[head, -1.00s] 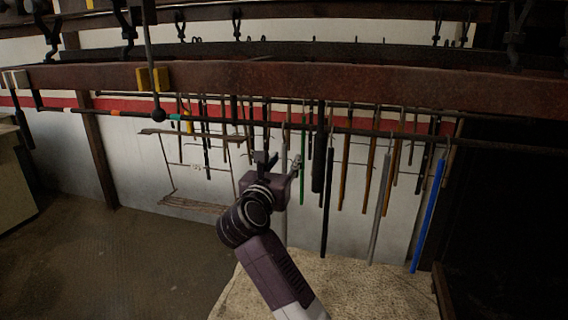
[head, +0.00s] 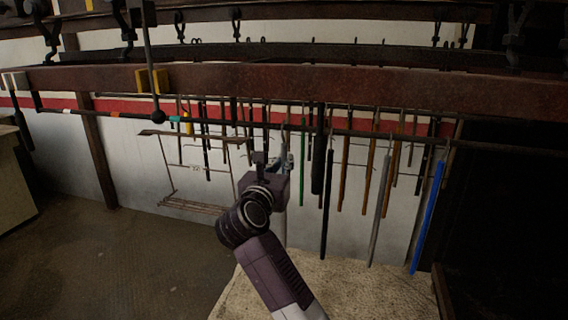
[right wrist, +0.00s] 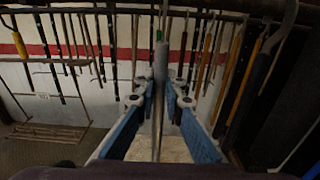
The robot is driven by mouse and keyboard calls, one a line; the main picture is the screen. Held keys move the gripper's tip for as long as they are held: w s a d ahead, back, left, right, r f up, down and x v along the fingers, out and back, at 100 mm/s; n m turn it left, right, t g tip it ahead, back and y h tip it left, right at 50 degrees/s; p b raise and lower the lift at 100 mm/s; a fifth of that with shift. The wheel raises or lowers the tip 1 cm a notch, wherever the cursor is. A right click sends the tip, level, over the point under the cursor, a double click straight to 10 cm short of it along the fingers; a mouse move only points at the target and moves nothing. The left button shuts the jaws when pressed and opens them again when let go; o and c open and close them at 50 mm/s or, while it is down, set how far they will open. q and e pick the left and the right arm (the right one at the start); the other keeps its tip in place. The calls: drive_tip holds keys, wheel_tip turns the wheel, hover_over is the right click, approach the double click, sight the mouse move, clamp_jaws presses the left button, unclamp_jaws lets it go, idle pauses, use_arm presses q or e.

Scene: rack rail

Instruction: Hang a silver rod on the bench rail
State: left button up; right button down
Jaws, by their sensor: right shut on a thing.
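My right gripper (head: 274,162) is just below the dark bench rail (head: 345,131), left of a green rod. It is shut on a silver rod (right wrist: 160,62), which stands upright between the blue-sided fingers in the right wrist view. The held rod's top reaches up to the rail; I cannot tell whether its hook rests on it. In the head view my gripper and arm hide much of this rod. Another silver rod (head: 380,212) hangs from the rail farther right. My left gripper is not in view.
A blue rod (head: 428,217) hangs at the right end, and several black, orange and green rods hang close by. A thick reddish beam (head: 330,90) runs above the rail. A pale speckled surface (head: 350,290) lies below. A wire rack (head: 190,205) hangs at left.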

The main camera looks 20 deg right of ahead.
drive_tip(key=shift+s+a+r+p, duration=0.15)
drive_tip(key=shift+r+p, duration=0.2)
drive_tip(key=shift+r, duration=0.5)
drive_tip(key=shift+s+a+r+p, duration=0.25)
drive_tip(key=shift+s+r+p, duration=0.15)
drive_tip(key=shift+s+p, duration=0.05)
drive_tip(key=shift+w+f, duration=0.1)
